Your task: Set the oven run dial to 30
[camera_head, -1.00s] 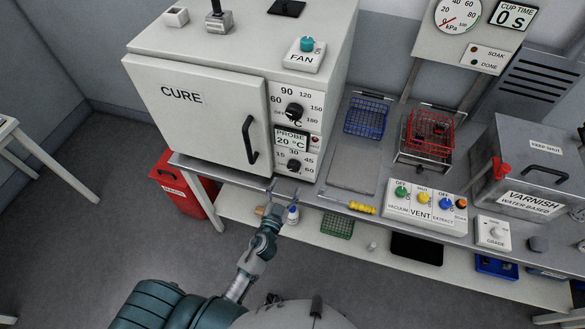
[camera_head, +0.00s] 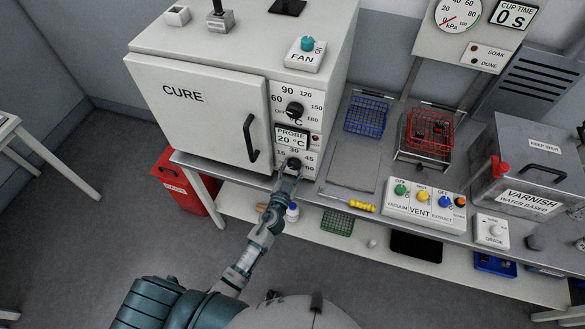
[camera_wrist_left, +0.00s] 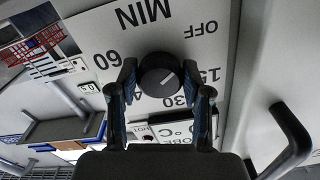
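The oven run dial is a round black knob (camera_head: 294,163) low on the oven's white front panel, below the probe display. In the left wrist view the dial (camera_wrist_left: 160,74) appears upside down among the marks OFF, 15, 30 and 60 and the word MIN. Its white line seems to point toward OFF. My left gripper (camera_head: 291,172) is at the dial. In the wrist view its two fingertips (camera_wrist_left: 160,82) stand on either side of the knob, very close to it. I cannot tell whether they press on it. My right gripper is not in view.
The oven (camera_head: 200,100) has a closed CURE door with a black handle (camera_head: 250,138) just left of the dial. A second dial (camera_head: 294,110) sits above the probe display. The bench (camera_head: 335,200) edge lies below, with a shelf under it holding a small white bottle (camera_head: 292,211).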

